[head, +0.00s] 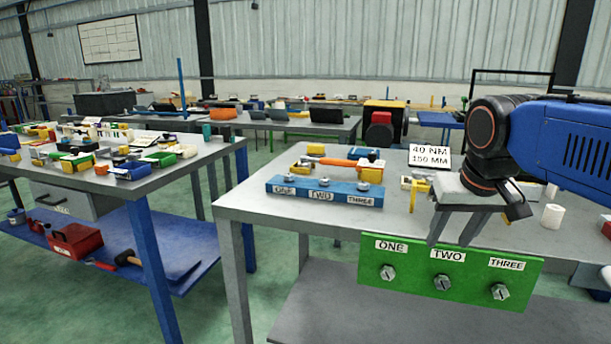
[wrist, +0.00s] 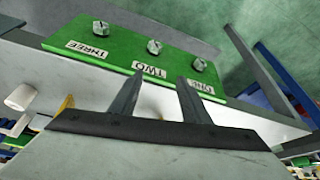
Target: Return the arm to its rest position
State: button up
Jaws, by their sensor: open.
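My blue arm (head: 565,135) reaches in from the right in the head view. My gripper (head: 454,226) hangs over the front part of the grey table (head: 260,212), its two grey fingers pointing down. In the wrist view my gripper (wrist: 157,100) has its fingers apart with nothing between them. Beyond the fingers is the green panel (wrist: 120,45) on the table's front edge, with bolts marked ONE, TWO and THREE. The green panel (head: 450,278) also shows in the head view, below the fingers. I cannot tell whether the fingers touch the table.
A blue block (head: 325,190) marked ONE, TWO, THREE stands on the table, left of my gripper. A torque sign (head: 430,157) stands behind it. A white cylinder (head: 552,216) is to the right. A second bench (head: 160,180) with many small parts stands left, across a floor gap.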

jog(key=s+f+n, duration=0.1)
jog(key=s+f, duration=1.2)
jog(key=f, duration=0.3)
jog(key=shift+s+d+f, duration=0.3)
jog(key=shift+d, duration=0.05)
